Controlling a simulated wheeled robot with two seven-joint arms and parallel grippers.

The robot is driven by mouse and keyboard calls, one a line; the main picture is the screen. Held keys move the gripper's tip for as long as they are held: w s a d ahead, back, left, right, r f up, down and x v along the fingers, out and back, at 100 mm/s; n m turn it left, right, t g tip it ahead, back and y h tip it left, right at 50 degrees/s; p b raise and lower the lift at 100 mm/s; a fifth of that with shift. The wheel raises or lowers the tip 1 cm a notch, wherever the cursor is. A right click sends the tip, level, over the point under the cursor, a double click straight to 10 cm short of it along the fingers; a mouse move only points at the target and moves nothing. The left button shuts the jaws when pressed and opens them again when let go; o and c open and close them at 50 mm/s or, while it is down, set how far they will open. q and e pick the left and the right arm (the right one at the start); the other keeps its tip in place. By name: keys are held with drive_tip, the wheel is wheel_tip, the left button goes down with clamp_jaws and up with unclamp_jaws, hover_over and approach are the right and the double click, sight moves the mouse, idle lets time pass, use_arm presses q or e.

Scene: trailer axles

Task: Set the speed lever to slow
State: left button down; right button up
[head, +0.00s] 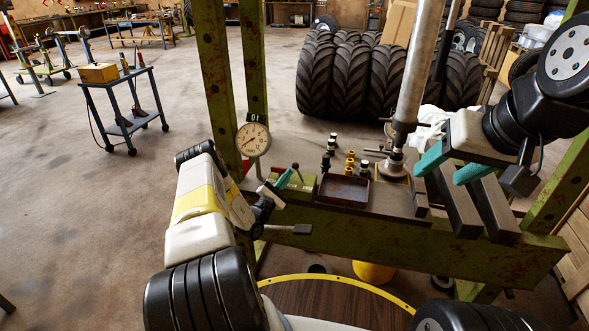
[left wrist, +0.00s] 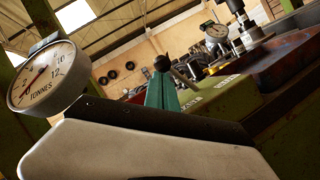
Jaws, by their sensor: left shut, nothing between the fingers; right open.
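The speed lever appears to be the short thin lever with a black knob (head: 296,167) on the press bed, just right of the gauge. In the left wrist view, a black knob (left wrist: 162,64) on a thin stem shows right beyond my fingertips. My right gripper (head: 445,166) is open and empty, over the bed's right side.
A dial gauge (head: 253,139) stands left of the lever on the green press frame (head: 215,70). A rusty tray (head: 343,190), small fittings (head: 350,160) and the steel ram (head: 416,75) are to the right. A black-handled rod (head: 290,229) sticks out below the bed.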

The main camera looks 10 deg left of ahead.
use_arm(q)
drive_tip(key=shift+d+r+m+g+h, duration=0.2)
drive_tip(key=shift+r+m+g+h, duration=0.1)
drive_tip(key=shift+m, duration=0.4)
drive_tip(key=shift+d+r+m, duration=0.15)
drive_tip(key=shift+r+m, duration=0.05)
drive_tip(key=shift+m, duration=0.4)
drive_tip(key=d+m+g, duration=0.1)
drive_tip(key=m, duration=0.1)
drive_tip(key=r+m+g+h, duration=0.1)
drive_tip(key=shift+d+r+m, duration=0.1)
drive_tip(key=shift+d+m, duration=0.25)
drive_tip(key=shift+m, duration=0.05)
drive_tip(key=d+m, duration=0.1)
drive_tip(key=d+m+g, duration=0.1)
drive_tip(key=m, duration=0.1)
drive_tip(key=shift+r+g, duration=0.25)
drive_tip(key=shift+g, duration=0.05)
drive_tip(key=shift+d, duration=0.15)
drive_tip(key=shift+s+d, duration=0.1)
drive_tip(key=shift+d, duration=0.15)
